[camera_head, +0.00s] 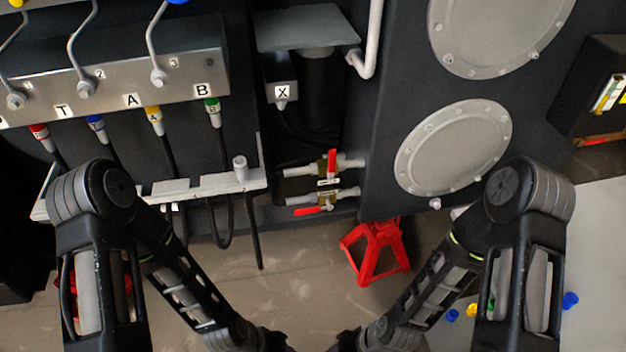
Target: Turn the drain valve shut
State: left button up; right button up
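Two small valves with red handles sit one above the other on pipe stubs, low on the dark chassis. The upper valve (328,166) has its handle standing upright, across its pipe. The lower valve (320,201) has its handle (308,211) lying to the left, roughly along its pipe. A small white label (328,182) lies between them, too small to read, so I cannot tell which is the drain valve. My two arms come down to the bottom centre, well below the valves. Both grippers are cut off by the bottom edge.
A red stand (376,250) is on the floor just right of and below the valves. A grey bracket (205,186) with hanging hoses is to the left. Round cover plates (453,147) are at right. Small coloured caps (570,300) lie on the floor.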

aim_at(318, 209)
jog(key=i+j+z, duration=0.15)
jog(key=i, duration=0.3)
jog(key=k+j+z, duration=0.25)
jog(key=j, duration=0.15)
jog(key=j+z, duration=0.25)
jog(key=j, duration=0.15)
jog(key=k+j+z, duration=0.2)
jog(key=i+j, duration=0.35)
jog(key=i, duration=0.1)
